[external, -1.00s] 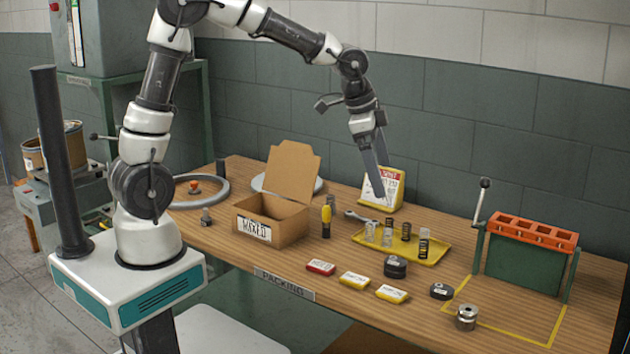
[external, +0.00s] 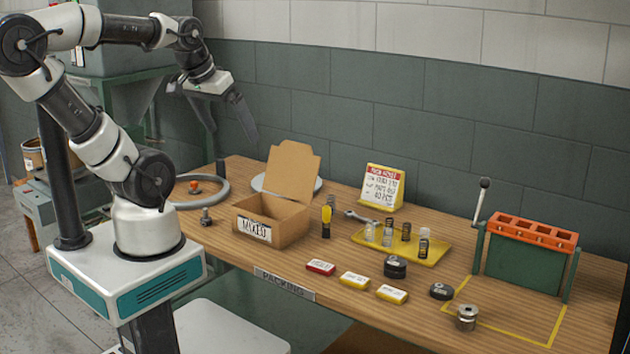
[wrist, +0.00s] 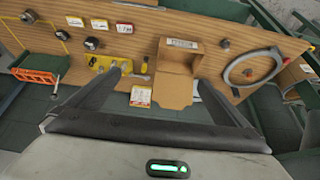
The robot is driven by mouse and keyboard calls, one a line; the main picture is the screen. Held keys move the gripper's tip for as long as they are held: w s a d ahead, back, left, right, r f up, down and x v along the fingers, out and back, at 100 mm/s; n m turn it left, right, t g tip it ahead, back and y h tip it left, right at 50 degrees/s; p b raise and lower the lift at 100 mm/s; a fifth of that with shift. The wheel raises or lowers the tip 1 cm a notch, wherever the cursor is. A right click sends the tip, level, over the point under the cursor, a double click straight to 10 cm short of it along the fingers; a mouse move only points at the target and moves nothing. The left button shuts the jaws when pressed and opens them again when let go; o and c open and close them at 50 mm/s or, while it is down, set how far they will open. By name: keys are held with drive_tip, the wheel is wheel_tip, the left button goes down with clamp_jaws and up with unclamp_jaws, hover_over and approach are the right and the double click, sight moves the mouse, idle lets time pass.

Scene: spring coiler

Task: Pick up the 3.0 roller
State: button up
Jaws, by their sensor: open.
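Several parts could be rollers, and I cannot read a 3.0 on any. A black cylinder (external: 395,268) with a pale label stands in front of the yellow tray; it also shows in the wrist view (wrist: 92,43). A lower black one (external: 441,292) lies to its right. A silver spool (external: 467,318) stands at the front right; in the wrist view it is at the top left (wrist: 27,16). A small metal part (external: 206,217) stands near the grey ring. My gripper (external: 233,135) is open and empty, high above the bench's left end; its spread fingers show in the wrist view (wrist: 160,78).
An open cardboard box (external: 258,231) stands mid-left. The yellow tray (external: 430,256) holds several springs and small cylinders. A green stand with an orange top (external: 533,233) is at the right. A sign card (external: 382,187) stands behind. Red and yellow boxes (external: 354,280) lie in front.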

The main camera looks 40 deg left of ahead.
drive_tip(key=c, duration=1.2)
drive_tip(key=shift+o, duration=0.2)
